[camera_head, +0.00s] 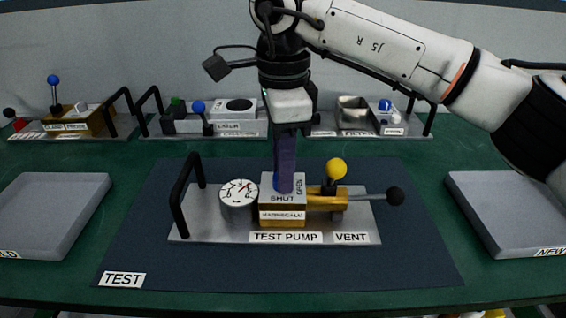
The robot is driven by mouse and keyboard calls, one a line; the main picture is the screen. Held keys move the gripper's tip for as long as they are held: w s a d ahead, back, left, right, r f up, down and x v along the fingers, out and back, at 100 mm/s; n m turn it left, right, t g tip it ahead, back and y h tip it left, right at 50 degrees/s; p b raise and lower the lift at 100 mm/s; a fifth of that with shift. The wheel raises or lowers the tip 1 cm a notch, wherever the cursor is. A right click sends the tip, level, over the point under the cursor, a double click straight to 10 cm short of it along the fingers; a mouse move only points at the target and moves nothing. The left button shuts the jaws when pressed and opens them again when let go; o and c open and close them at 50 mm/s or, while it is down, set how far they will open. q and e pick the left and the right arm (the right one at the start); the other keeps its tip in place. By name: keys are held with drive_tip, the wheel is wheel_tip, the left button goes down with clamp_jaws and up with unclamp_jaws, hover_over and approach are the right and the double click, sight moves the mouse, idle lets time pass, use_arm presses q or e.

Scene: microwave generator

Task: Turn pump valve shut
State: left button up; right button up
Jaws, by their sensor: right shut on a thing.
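The test pump (215,230) is a metal plate on the dark TEST mat, with a round gauge (239,193), a black handle and a box marked SHUT and OPEN (268,190). The valve knob on top of the box is mostly hidden by my right gripper; a bit of blue shows at its base (279,185). My right gripper (285,180) points straight down over the box, its fingers shut on the valve knob. I cannot tell which way the knob is turned. My left gripper is not in view.
A yellow-ball vent lever (336,169) and a black-ended rod (394,196) stand close to the right of the gripper. The black handle (178,200) rises at the left. Grey trays (50,210) (510,210) flank the mat (420,270). Other units line the back.

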drive_tip(key=m, duration=1.2)
drive_tip(key=shift+r+m, duration=0.1)
drive_tip(key=shift+m, duration=0.2)
idle(0.4)
drive_tip(key=o, duration=1.1)
wheel_tip(320, 180, up, 10)
drive_tip(key=shift+r, duration=0.15)
